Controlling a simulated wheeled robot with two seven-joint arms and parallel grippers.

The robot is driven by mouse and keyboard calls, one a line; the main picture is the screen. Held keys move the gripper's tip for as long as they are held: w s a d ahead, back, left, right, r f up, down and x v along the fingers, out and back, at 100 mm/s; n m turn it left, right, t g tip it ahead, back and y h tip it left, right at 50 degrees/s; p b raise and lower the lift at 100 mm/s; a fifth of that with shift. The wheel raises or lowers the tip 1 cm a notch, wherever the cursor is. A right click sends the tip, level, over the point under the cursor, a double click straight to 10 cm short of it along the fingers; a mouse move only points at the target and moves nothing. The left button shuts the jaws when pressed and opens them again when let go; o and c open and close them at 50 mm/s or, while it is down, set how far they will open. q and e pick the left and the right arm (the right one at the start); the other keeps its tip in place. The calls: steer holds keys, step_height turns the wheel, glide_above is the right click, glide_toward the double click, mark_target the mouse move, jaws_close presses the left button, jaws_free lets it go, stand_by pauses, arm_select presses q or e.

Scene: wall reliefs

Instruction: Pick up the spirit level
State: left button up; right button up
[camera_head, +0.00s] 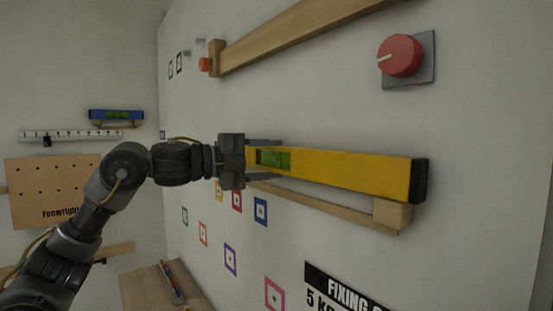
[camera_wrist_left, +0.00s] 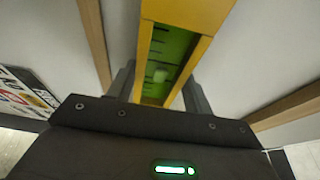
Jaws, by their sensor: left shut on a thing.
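The spirit level is a long yellow bar (camera_head: 350,172) with a green vial window near its left end and a black cap at its right end. It lies along a wooden wall ledge (camera_head: 391,214) in the head view. My left gripper (camera_head: 263,160) is shut on the level near its left end, one finger on each side. In the left wrist view the level (camera_wrist_left: 196,14) runs up between the two fingers of the left gripper (camera_wrist_left: 158,90), its green window between them. My right gripper is not in view.
A wooden rail (camera_head: 290,36) runs along the wall above, and a red knob on a grey plate (camera_head: 400,55) sits at upper right. Square markers and a "FIXING" sign (camera_head: 345,290) are below. A blue level (camera_head: 116,114) hangs on the far wall.

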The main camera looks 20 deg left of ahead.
arm_select(q)
steer(key=shift+r, duration=0.25)
steer(key=shift+r+p, duration=0.45)
steer(key=shift+p, duration=0.05)
steer(key=shift+s+a+f, duration=0.1)
steer(key=shift+s+a, duration=0.2)
steer(key=shift+s, duration=0.15)
steer(key=s+a+b, duration=0.3)
steer(key=s+a, duration=0.4)
steer(key=s, duration=0.5)
steer(key=shift+b, duration=0.35)
